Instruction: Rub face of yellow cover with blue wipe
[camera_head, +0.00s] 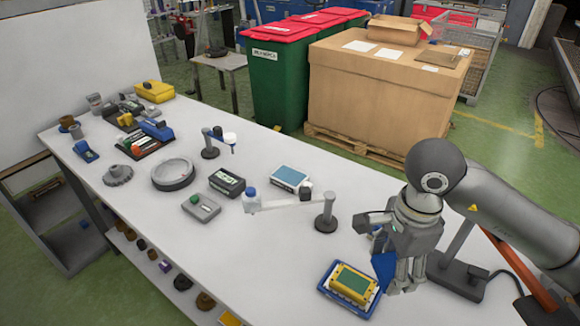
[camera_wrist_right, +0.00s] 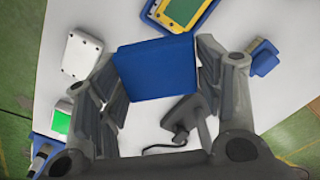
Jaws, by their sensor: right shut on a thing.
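The yellow cover (camera_head: 352,283) has a green face and lies face up in a blue tray (camera_head: 327,288) near the front right of the bench. In the right wrist view the cover (camera_wrist_right: 183,10) shows at the top, cut by the picture edge. My right gripper (camera_head: 406,276) is shut on the blue wipe (camera_head: 383,268), just right of the tray. The wipe (camera_wrist_right: 156,68) spans between the two fingers in the wrist view. It appears apart from the cover. My left gripper is not in view.
A jointed stand with a dark round base (camera_head: 326,222) is behind and left of the tray. A black-based device (camera_head: 457,276) is close right of my gripper. A white-blue box (camera_head: 290,177) and a grey disc (camera_head: 173,174) lie farther left. The bench left of the tray is clear.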

